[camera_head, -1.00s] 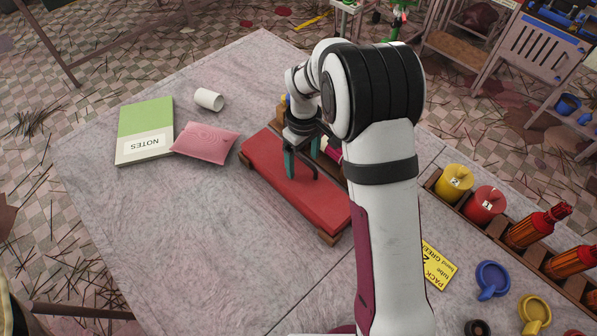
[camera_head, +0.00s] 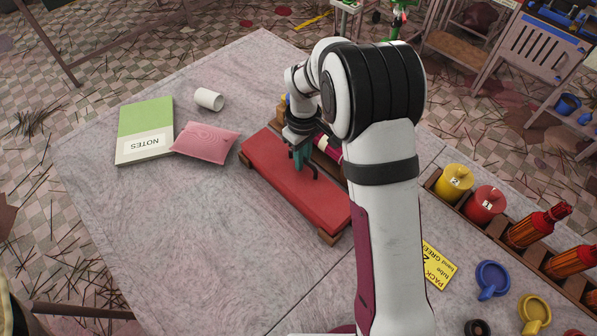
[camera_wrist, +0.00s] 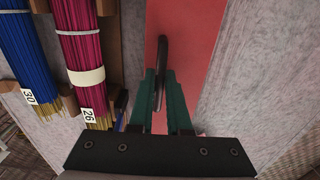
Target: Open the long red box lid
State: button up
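The long red box lid (camera_head: 275,185) lies flat on its dark wooden box on the table, and no gap shows under it. It also shows in the wrist view (camera_wrist: 205,40). A dark, narrow handle (camera_wrist: 162,50) stands up from the lid. My gripper (camera_wrist: 161,78) is over the lid with its two green fingers drawn close together, one on each side of the handle. The fingers look shut on it, though the exact contact is hard to see. In the head view my gripper (camera_head: 302,160) is at the lid's middle, and my arm hides the area right of the box.
Beside the lid are wooden holders with blue sticks (camera_wrist: 30,45) and magenta sticks (camera_wrist: 82,45). A pink pillow-shaped packet (camera_head: 205,143), green notebook (camera_head: 145,122) and white cup (camera_head: 209,99) lie left of the box. A rack with yellow and red pots (camera_head: 485,204) is at right. The front-left table is clear.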

aim_at(291, 176)
jog(key=shift+s+a+r, duration=0.3)
jog(key=shift+a+r, duration=0.05)
jog(key=shift+r, duration=0.3)
jog(key=shift+s, duration=0.1)
jog(key=shift+s+a+r, duration=0.4)
jog(key=shift+r, duration=0.1)
jog(key=shift+s+a+r, duration=0.4)
jog(key=shift+s+a, duration=0.05)
jog(key=shift+a, duration=0.05)
